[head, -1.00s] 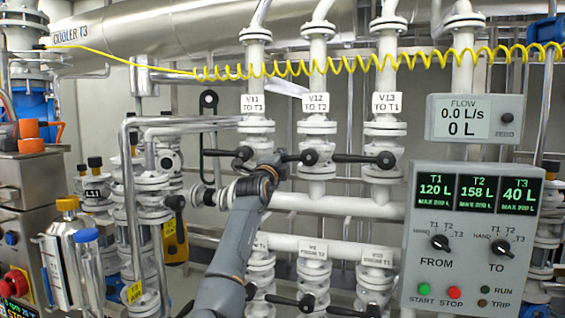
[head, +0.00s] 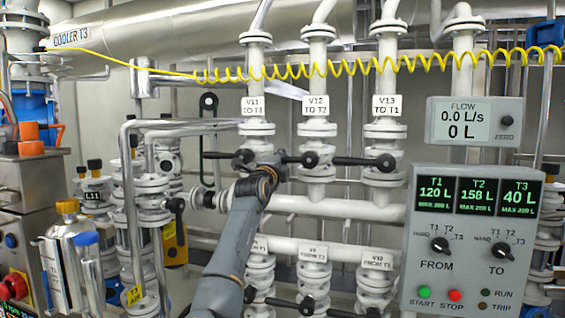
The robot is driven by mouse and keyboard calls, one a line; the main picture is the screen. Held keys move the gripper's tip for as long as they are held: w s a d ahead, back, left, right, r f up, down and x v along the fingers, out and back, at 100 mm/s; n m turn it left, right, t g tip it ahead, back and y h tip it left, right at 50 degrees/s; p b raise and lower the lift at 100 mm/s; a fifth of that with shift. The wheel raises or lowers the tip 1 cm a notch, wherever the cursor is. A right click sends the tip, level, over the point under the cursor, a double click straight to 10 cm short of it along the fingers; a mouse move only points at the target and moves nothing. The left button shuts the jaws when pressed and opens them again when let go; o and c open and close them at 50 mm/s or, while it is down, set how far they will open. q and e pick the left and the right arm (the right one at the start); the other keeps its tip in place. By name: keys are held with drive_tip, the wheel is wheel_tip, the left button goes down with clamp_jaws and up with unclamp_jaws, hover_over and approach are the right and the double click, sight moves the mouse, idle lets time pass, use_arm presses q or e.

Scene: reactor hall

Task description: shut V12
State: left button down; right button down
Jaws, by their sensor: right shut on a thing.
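The V12 valve, labelled "V12 TO T2" (head: 316,105), stands in the middle of the upper white valve row. Its black lever (head: 310,160) lies crosswise to the vertical pipe and points left from its hub. My right gripper (head: 284,158) is at the left end of this lever and shut on it. The wrist hides part of the pipework under V11. My left gripper is not in view.
V11 (head: 253,105) and V13 (head: 387,105) flank V12, and their black levers also lie crosswise. A yellow coiled hose (head: 330,68) hangs across above. The control panel (head: 470,240) stands at right, with the flow display (head: 472,122) reading 0.0 L/s.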

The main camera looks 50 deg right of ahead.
drive_tip(key=shift+a, duration=0.1)
drive_tip(key=c, duration=1.7)
unclamp_jaws()
drive_tip(key=o, duration=0.4)
drive_tip(key=shift+s+a+r, duration=0.1)
drive_tip(key=shift+a+r, duration=0.05)
drive_tip(key=shift+o, duration=0.5)
drive_tip(key=shift+s+a+r, duration=0.2)
drive_tip(key=shift+a+r, duration=0.05)
drive_tip(key=shift+a, duration=0.05)
drive_tip(key=shift+w+d+f, duration=0.1)
drive_tip(key=shift+d+f, duration=0.1)
drive_tip(key=shift+f, duration=0.05)
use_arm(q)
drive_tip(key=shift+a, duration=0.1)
use_arm(e)
drive_tip(key=v, duration=1.2)
drive_tip(key=shift+a+r, duration=0.1)
